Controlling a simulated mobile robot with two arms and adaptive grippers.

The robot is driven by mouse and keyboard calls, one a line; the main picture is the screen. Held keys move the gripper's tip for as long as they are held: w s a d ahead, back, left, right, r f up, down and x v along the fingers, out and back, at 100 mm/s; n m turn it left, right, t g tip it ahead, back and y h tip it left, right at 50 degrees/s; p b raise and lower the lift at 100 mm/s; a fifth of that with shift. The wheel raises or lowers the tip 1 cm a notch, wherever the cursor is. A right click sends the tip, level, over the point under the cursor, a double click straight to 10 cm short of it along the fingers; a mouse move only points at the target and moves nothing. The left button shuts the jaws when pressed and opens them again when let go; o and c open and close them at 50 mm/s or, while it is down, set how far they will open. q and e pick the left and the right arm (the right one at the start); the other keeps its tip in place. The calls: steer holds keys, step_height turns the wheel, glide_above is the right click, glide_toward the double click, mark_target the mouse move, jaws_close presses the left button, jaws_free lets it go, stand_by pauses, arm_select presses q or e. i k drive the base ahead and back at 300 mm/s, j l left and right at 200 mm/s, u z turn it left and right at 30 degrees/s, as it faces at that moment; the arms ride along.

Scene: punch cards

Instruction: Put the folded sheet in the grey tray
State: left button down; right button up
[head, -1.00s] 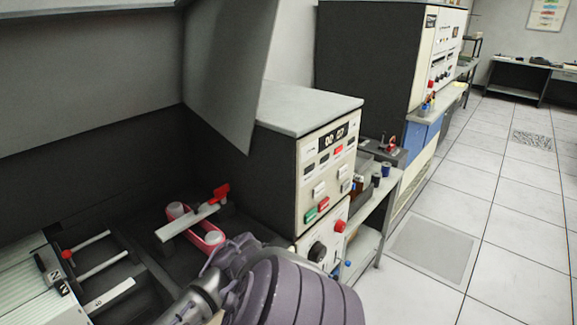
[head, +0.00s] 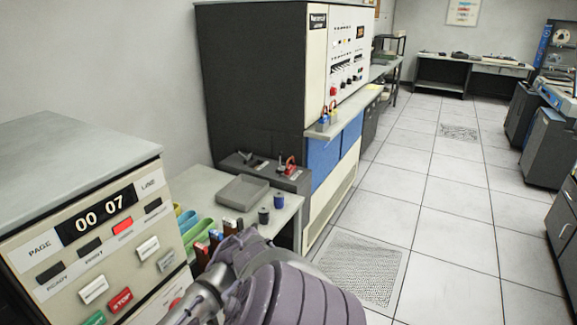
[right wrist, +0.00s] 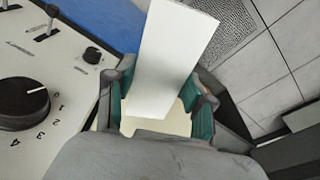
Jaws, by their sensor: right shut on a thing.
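The folded sheet (right wrist: 172,55) is a white, flat, oblong piece in the right wrist view. My right gripper (right wrist: 158,98) is shut on it, with a teal-padded finger on each side, and the sheet sticks out beyond the fingers. The grey tray (head: 242,191) sits on a small side table in the head view, and looks empty. My right arm rises at the bottom of the head view, in front of and below the tray; its fingers and the sheet are hidden there. My left gripper is not in view.
The side table (head: 205,178) also holds dark spools (head: 278,201), green and blue holders (head: 197,234) and a dark box with a red lever (head: 290,166). A printer console (head: 110,225) stands at left, a tall cabinet (head: 260,80) behind.

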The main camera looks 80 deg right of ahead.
mark_target(243, 195)
steer(key=k+l+z, duration=0.1)
steer(key=l+z, duration=0.2)
steer(key=l, duration=0.75)
steer(key=l+z, duration=0.35)
steer(key=l, duration=0.75)
steer(key=i+l+z, duration=0.15)
steer(key=i+l, duration=0.15)
steer(key=i+l+z, duration=0.1)
steer(key=i+l, duration=0.15)
steer(key=i, duration=0.3)
